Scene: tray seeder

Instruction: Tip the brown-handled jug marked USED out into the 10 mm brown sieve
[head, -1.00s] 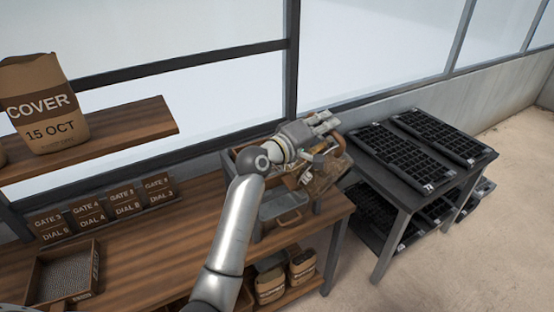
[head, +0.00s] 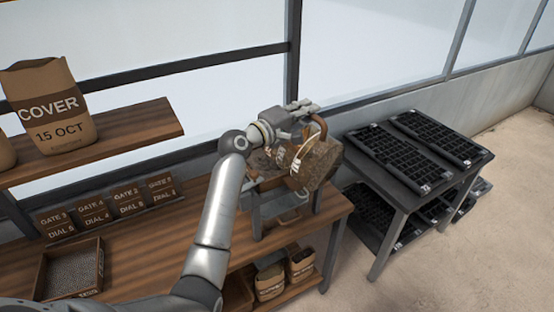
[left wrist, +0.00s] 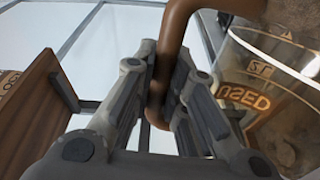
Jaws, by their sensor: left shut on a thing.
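My left gripper (head: 306,112) is shut on the brown handle (head: 319,128) of the jug. The jug (head: 322,165) has a clear body with dark brown, soil-like contents and is held tilted above the right end of the bench. The left wrist view shows the handle (left wrist: 177,35) between the fingers (left wrist: 165,85), and the word USED on the jug's side (left wrist: 245,100). A brown wooden box with a mesh floor (head: 99,268), like a sieve, stands at the bench's left front, well away from the jug; its size mark is not readable. My right gripper is not in view.
A grey metal stand (head: 257,215) is under the jug. Labelled GATE and DIAL blocks (head: 127,200) line the bench's back. A COVER bag (head: 50,105) stands on the shelf (head: 120,145). Black seed trays (head: 438,137) lie on a table at right.

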